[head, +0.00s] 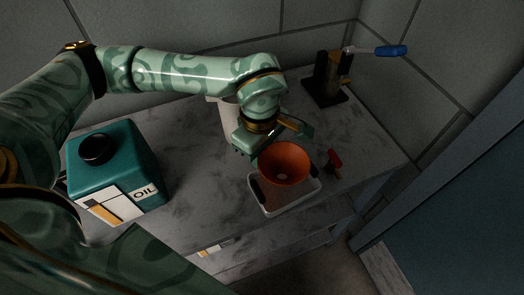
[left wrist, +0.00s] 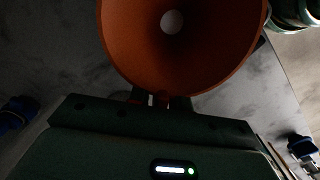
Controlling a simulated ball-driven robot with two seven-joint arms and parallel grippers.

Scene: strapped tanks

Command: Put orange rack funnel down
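The orange funnel (head: 284,165) is at the right part of the grey marbled bench (head: 195,190), with its wide mouth facing up. In the head view it overlaps the pale shallow tray (head: 290,202); I cannot tell whether it touches it. My left gripper (head: 277,142) is at the funnel's far side. In the left wrist view the funnel (left wrist: 185,60) fills the upper middle, and a small orange part of it sits between the narrow fingers (left wrist: 150,99), which look shut on it. The funnel's lower end is hidden. My right gripper is not in view.
A teal oil can (head: 113,170) with a black cap stands at the left. A pale container (head: 228,118) stands behind my left gripper. A dark stand (head: 326,82) and a blue-handled tool (head: 390,51) are at the back right. A small red item (head: 335,160) lies right of the funnel.

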